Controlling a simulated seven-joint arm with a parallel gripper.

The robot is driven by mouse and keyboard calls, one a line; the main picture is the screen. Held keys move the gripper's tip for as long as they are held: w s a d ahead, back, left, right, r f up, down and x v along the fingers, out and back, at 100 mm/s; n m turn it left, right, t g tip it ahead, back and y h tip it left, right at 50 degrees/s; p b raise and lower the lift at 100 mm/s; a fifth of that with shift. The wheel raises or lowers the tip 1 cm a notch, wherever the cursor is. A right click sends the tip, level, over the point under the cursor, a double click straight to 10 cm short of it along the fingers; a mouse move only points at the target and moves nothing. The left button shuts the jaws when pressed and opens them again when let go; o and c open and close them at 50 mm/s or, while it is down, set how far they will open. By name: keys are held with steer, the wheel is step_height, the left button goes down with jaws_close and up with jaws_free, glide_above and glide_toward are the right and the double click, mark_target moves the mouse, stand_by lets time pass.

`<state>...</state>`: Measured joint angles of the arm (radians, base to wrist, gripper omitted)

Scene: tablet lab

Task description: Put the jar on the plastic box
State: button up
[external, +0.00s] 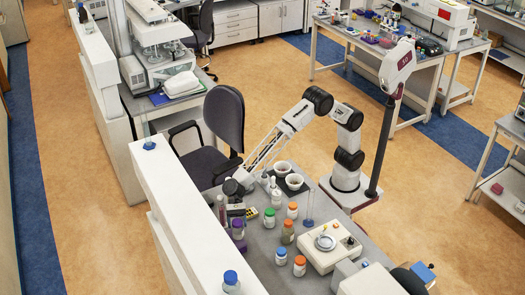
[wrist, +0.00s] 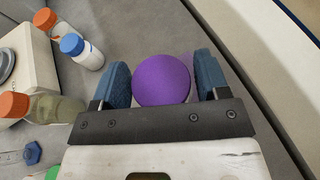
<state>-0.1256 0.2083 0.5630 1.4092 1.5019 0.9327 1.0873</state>
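A jar with a round purple lid (wrist: 161,80) sits between the two blue fingers of my gripper (wrist: 162,75) in the wrist view. The fingers stand close on both sides of the lid; whether they press on it is unclear. In the external view a purple-lidded jar (external: 238,224) stands on the grey bench, below the end of my arm. The jar's body is mostly hidden under its lid in the wrist view. I cannot identify the plastic box with certainty in either view.
A white balance (external: 328,246) stands to the right on the bench. Orange-, blue- and green-capped bottles (external: 287,232) stand between. Two white cups (external: 289,176) are behind. A white partition wall (external: 180,205) runs along the bench's left side. An orange-capped bottle (wrist: 50,107) is left of my gripper.

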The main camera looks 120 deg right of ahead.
steer(key=shift+o, duration=0.8)
steer(key=shift+r, duration=0.2)
steer(key=v, duration=1.2)
steer(key=shift+s, duration=0.15)
